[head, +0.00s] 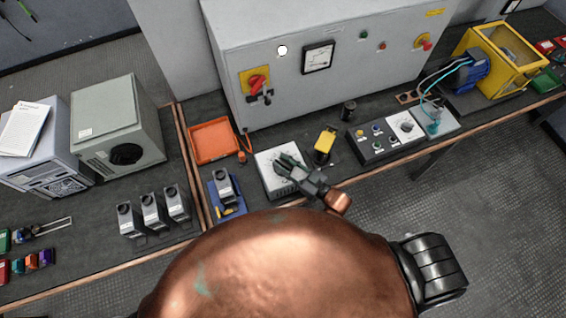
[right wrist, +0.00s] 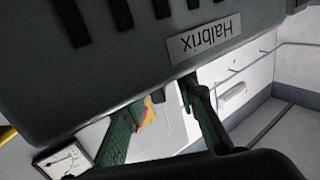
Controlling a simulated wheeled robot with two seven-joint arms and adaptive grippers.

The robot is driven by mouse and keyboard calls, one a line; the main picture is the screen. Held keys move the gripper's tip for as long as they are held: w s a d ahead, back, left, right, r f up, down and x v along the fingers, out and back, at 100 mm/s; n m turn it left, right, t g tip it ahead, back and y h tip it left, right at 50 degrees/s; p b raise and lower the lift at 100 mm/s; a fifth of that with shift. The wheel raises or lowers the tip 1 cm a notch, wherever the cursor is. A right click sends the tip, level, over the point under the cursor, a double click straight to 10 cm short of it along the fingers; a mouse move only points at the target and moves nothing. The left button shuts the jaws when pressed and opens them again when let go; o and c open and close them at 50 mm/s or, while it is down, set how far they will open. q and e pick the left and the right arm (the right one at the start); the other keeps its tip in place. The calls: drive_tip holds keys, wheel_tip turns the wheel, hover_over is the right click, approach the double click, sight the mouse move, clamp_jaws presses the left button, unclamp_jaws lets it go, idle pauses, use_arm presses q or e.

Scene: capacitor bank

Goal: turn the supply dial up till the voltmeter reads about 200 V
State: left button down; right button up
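A pale box (head: 264,183) stands on the bench below the cabinet. My right gripper (head: 284,163) is over its top and covers part of it. No dial can be made out there, and I cannot tell whether the gripper touches anything. In the right wrist view, the green fingers of my right gripper (right wrist: 160,112) stand apart with no object clearly between them. Neither can be read, and I cannot tell which is the voltmeter. My left gripper is not in view.
An orange tray (head: 213,141), a yellow-topped device (head: 324,144) and a dark button box (head: 377,139) stand near the pale box. A yellow frame (head: 500,58) is at right. In the right wrist view, a dark body labelled "Halbrix" (right wrist: 198,40) fills the top.

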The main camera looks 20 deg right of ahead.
drive_tip(key=v, duration=1.2)
idle(2.0)
